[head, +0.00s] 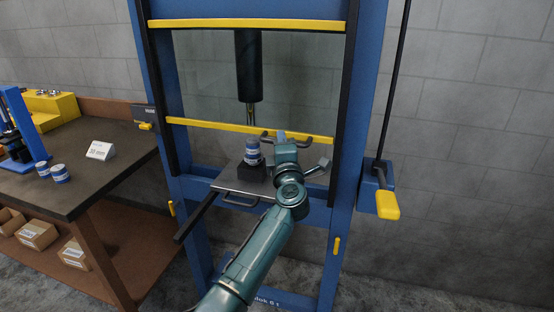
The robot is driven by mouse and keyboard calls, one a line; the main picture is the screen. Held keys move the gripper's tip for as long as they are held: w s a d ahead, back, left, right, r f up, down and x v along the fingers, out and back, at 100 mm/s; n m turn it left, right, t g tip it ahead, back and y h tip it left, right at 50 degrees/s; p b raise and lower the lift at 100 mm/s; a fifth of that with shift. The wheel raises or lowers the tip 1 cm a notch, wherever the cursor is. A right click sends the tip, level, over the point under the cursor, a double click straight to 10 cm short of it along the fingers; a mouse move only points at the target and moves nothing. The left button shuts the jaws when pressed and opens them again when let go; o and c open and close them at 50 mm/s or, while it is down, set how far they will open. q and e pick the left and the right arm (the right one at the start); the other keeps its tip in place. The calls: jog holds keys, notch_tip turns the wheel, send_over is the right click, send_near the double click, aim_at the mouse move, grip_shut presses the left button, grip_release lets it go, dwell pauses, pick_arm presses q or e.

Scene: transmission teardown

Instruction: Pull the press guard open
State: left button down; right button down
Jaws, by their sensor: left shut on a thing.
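The press guard has a yellow upper bar (247,25) and a yellow lower bar (215,127), set between dark side rails on the blue press frame (367,60). A dark handle (267,137) sits on the lower bar. My left gripper (281,137) is at that handle and shut on it; the fingers are small and partly hidden by my wrist. My right gripper is not in view.
Behind the guard, the dark press ram (248,65) hangs above a blue-and-white can (252,147) on a dark block. A metal plate (232,182) with a front handle lies below. A yellow-ended lever (387,204) is at right. A workbench (90,185) stands left.

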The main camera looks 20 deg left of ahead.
aim_at(280, 118)
pick_arm(q)
notch_tip(280, 118, up, 3)
jog(key=shift+f+p, duration=0.1)
jog(key=shift+p, duration=0.65)
jog(key=shift+r+p, duration=0.4)
jog(key=shift+r, duration=0.15)
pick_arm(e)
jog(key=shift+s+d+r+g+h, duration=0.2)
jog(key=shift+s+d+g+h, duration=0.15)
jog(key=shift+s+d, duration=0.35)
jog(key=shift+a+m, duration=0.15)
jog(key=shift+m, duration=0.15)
pick_arm(q)
jog(key=c, duration=1.7)
grip_release()
jog(key=shift+c, duration=0.2)
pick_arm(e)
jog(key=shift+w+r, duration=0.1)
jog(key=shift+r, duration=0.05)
